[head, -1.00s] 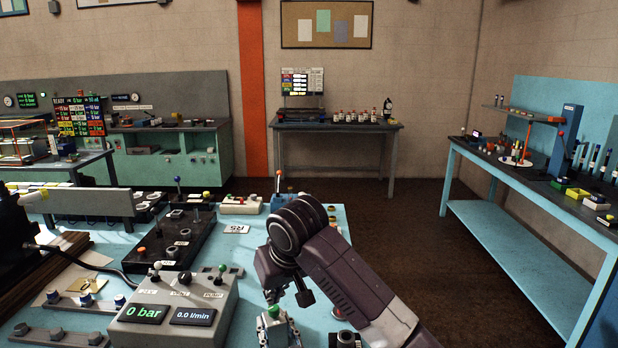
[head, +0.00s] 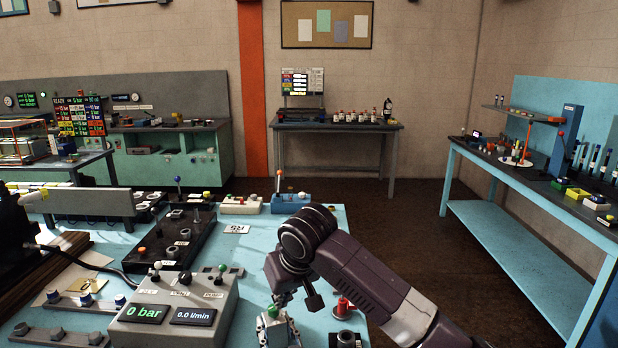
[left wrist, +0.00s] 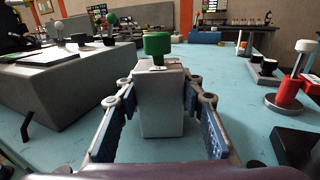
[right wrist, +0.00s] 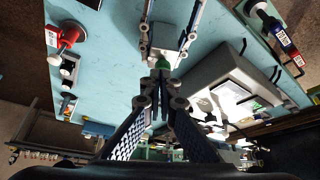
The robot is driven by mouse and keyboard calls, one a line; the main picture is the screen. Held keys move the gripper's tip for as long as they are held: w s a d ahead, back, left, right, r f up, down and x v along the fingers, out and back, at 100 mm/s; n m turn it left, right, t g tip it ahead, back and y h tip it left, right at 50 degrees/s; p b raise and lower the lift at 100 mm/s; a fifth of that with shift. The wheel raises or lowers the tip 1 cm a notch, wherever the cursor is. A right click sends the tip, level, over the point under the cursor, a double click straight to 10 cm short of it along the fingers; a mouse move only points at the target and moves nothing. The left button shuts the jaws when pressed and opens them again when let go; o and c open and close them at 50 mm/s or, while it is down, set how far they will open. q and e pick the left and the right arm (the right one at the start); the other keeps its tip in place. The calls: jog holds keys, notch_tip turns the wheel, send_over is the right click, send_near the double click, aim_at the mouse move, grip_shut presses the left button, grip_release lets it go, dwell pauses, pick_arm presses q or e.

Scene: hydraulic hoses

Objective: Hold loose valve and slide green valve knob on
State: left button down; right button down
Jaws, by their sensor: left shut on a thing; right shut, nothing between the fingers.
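The loose valve (left wrist: 162,110) is a grey block standing upright on the blue bench, seen in the left wrist view. My left gripper (left wrist: 160,92) is shut on it, with a finger on each side. The green valve knob (left wrist: 157,44) sits upright on top of the valve; how far down it sits is unclear. The knob also shows in the head view (head: 274,311) at the bottom centre. My right gripper (right wrist: 160,98) is shut and empty, its tips close to the knob in the right wrist view (right wrist: 162,63); contact is unclear.
A grey control box (head: 175,305) with levers and displays stands left of the valve. A red-based plunger (left wrist: 288,95) and dark fittings (left wrist: 262,68) stand on the right. Bare blue bench lies behind the valve.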

jog(key=shift+f, duration=1.95)
jog(key=shift+w+a, duration=0.15)
jog(key=shift+w, duration=0.1)
jog(key=shift+s+a, duration=0.15)
jog(key=shift+a, duration=0.25)
jog(key=shift+s+a+r, duration=0.1)
jog(key=shift+s, duration=0.1)
jog(key=shift+s+d, duration=0.15)
jog(key=shift+d, duration=0.05)
notch_tip(320, 180, up, 6)
jog(key=shift+d+f, duration=0.1)
